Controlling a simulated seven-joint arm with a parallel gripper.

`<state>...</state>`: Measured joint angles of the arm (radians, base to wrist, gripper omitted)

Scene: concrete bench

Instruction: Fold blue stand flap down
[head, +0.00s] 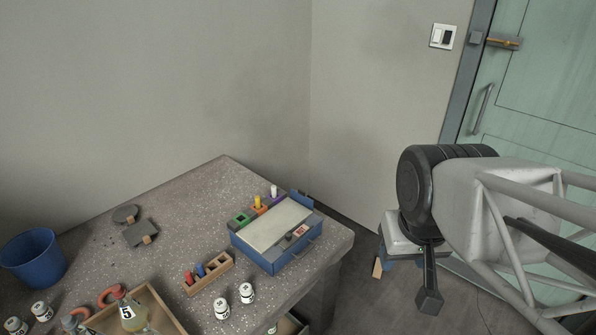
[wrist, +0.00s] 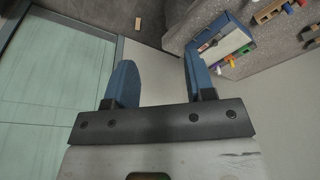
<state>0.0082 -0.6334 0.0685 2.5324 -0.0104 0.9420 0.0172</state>
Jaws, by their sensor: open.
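The blue stand (head: 265,258) sits near the right edge of the bench, with a pale grey panel (head: 276,224) on top. A small blue piece (head: 300,198), which may be its flap, sticks up at its back right corner; its exact angle is hard to tell. In the wrist view the stand (wrist: 232,50) is at the upper right, partly behind a finger. My gripper (wrist: 160,80) is open with nothing between its blue fingers. In the head view it is off the bench, right of the stand, mostly hidden by my arm.
Coloured blocks (head: 257,203) stand behind the stand. A wooden holder (head: 208,272) with coloured pegs and white bottles (head: 222,308) are at its front left. A wooden tray (head: 158,308) and a blue bucket (head: 33,258) are further left. A door (head: 545,90) is at the right.

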